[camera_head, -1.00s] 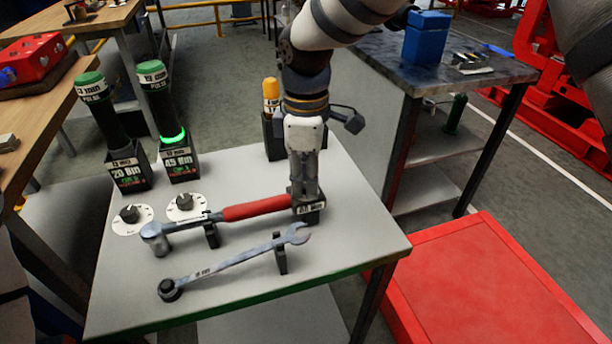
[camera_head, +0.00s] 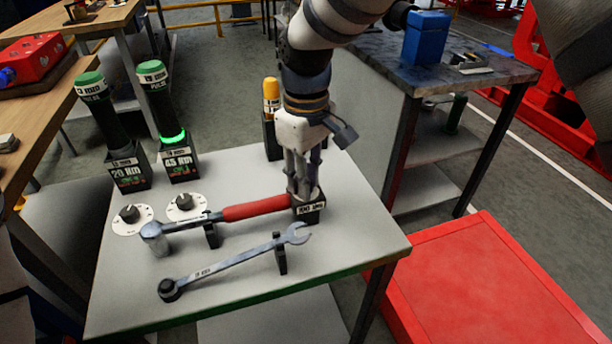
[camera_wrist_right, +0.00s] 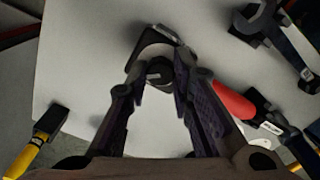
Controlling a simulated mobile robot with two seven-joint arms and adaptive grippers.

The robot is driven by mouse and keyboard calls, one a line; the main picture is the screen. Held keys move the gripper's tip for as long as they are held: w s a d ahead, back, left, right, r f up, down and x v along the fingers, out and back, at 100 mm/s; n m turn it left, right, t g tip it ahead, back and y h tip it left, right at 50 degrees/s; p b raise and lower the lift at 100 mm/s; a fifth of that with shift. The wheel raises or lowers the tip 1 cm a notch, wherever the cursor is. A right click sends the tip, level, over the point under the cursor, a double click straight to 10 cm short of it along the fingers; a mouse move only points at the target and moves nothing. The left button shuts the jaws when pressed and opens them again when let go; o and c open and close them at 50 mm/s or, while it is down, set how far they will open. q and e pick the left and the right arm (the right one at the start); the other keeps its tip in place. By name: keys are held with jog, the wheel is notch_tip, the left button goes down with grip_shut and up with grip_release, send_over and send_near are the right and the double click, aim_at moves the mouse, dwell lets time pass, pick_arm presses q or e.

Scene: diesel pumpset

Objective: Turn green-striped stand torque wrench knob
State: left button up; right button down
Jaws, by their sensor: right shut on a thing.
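The grey stand table (camera_head: 240,270) has a green stripe along its front edge. On it lies a torque wrench with a red handle (camera_head: 255,209); the handle also shows in the right wrist view (camera_wrist_right: 233,102). At the handle's right end is a dark block with a white label (camera_head: 311,210). My right gripper (camera_head: 304,188) points down onto this block. In the right wrist view, its fingers (camera_wrist_right: 156,82) are closed around a small dark round knob (camera_wrist_right: 159,68) on the block. The head view hides the knob behind the fingers. My left gripper is not in view.
A combination wrench (camera_head: 225,268) lies in front on a holder (camera_head: 280,255). Two dial knobs (camera_head: 130,213) (camera_head: 185,201) sit on white discs at left. Green-topped torque screwdrivers (camera_head: 108,120) (camera_head: 163,110) and a yellow-topped one (camera_head: 271,95) stand behind. A red platform (camera_head: 490,290) is at right.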

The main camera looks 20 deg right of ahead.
dwell(0.4)
jog(key=c, duration=1.4)
grip_release()
notch_tip(320, 180, up, 12)
